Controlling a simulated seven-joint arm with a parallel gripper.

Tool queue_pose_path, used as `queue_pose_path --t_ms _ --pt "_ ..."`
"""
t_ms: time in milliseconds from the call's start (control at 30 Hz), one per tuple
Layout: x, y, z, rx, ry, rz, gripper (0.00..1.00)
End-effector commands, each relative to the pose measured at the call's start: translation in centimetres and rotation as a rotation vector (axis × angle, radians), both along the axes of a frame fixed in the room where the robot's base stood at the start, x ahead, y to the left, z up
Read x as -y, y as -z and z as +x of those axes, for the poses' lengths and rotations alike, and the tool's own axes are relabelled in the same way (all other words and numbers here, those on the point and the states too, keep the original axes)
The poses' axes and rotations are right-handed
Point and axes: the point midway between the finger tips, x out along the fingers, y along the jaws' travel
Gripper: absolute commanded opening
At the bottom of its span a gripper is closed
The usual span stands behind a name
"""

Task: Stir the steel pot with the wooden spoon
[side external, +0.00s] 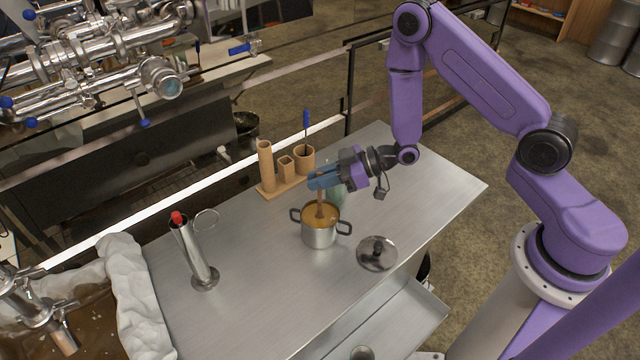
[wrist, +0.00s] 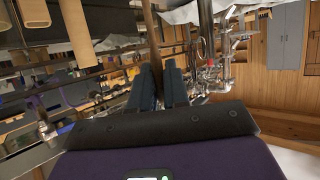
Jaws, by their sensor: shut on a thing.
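The steel pot (side external: 319,236) stands on the metal table, with two dark handles and amber liquid inside. My gripper (side external: 317,181) is above the pot and shut on the wooden spoon (side external: 320,208). The spoon points down, and its lower end is in the pot's mouth; its very tip is hidden by the liquid or the rim. In the wrist view, the spoon's shaft (wrist: 152,40) runs up between my blue fingers (wrist: 161,85). The pot is not visible in that view.
The pot's lid (side external: 377,253) lies on the table to the right. A tall steel cylinder with a red top (side external: 198,255) stands to the left. A wooden holder (side external: 283,184) with several cups is behind the pot. The table (side external: 270,290) is clear in front.

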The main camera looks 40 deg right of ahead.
Motion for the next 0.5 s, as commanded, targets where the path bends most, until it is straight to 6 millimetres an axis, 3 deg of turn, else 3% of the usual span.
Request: queue_pose_path --t_ms 500 --pt "0.0 -4.1 0.1 0.003 -0.001 0.001 0.00"
